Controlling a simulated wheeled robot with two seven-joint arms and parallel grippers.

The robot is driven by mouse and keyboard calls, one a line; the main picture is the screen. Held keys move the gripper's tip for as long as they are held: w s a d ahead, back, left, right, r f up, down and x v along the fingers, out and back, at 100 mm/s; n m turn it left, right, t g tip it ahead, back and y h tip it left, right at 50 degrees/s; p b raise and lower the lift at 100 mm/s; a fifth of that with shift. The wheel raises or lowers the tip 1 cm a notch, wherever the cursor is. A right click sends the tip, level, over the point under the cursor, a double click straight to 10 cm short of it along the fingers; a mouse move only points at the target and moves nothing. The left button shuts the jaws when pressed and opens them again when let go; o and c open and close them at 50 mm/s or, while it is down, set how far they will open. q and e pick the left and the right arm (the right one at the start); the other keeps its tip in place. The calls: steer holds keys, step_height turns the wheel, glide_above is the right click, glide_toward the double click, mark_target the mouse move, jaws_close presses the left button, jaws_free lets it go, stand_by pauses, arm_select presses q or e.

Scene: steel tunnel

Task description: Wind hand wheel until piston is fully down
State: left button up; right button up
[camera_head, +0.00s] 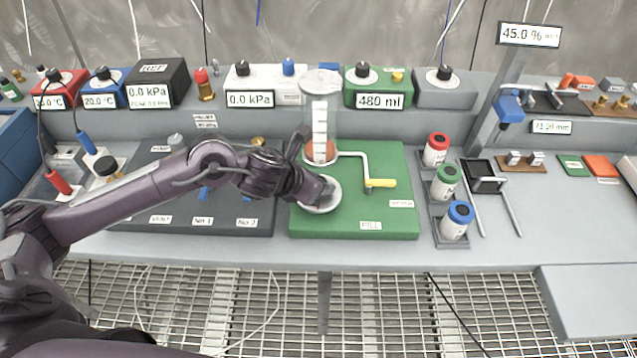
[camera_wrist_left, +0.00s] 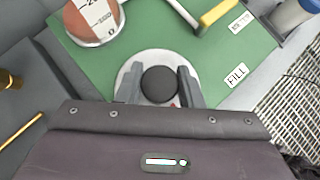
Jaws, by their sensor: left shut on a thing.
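A clear graduated cylinder (camera_head: 320,115) stands upright on a green base plate (camera_head: 385,222). A reddish piston or filling (camera_head: 320,151) shows low inside it; its exact level is hard to tell. A white round wheel or dish (camera_head: 330,203) lies on the plate just in front of the cylinder. In the left wrist view it is a pale disc (camera_wrist_left: 126,74) with a black round knob (camera_wrist_left: 158,84) over its middle. My left gripper (camera_head: 316,192) is shut on this knob, with one finger on each side. My right gripper is out of view.
Red, green and blue capped canisters (camera_head: 446,182) stand right of the plate. A dark panel (camera_head: 240,222) lies to its left. Gauges line the back, including a 480 ml display (camera_head: 380,101). The bench front right of the plate is clear.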

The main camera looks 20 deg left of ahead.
arm_select(q)
steer(key=o, duration=1)
steer(key=shift+c, duration=0.2)
steer(key=v, duration=0.7)
steer(key=shift+s+r, duration=0.25)
steer(key=shift+r, duration=0.05)
steer(key=shift+a, duration=0.2)
